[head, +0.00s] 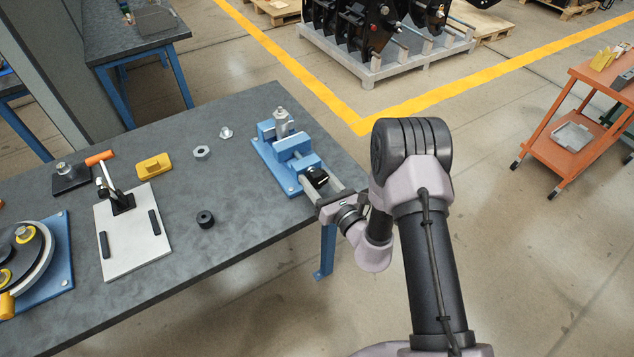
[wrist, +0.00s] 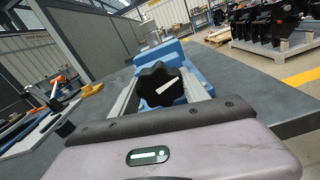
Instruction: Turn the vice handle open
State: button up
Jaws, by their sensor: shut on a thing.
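The blue vice (head: 276,165) is at the right end of the dark workbench, and its blue body also shows in the wrist view (wrist: 158,52). Its handle is a black lobed knob (head: 316,174) on the near end. In the wrist view the knob (wrist: 154,80) has a white bar mark tilted up to the right. My gripper (head: 321,180) reaches in from the near right and is shut on the knob, one finger on each side. A metal fitting (head: 282,122) stands upright at the vice's far jaws; whether it is clamped is unclear.
A blue-based turntable (head: 62,265) is at the far left. The bench's right edge is close to the vice.

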jog(key=n+b, duration=0.2)
jog(key=n, duration=0.1)
jog(key=shift+f+n, duration=0.1)
jog(key=shift+n, duration=0.3)
jog(key=n+b, duration=0.2)
jog(key=n, duration=0.1)
jog(key=shift+n, duration=0.3)
jog(key=n+b, duration=0.4)
jog(key=shift+n+b, duration=1.15)
jog(key=shift+n, duration=0.45)
jog(key=o, duration=1.4)
jog(key=shift+c, duration=0.2)
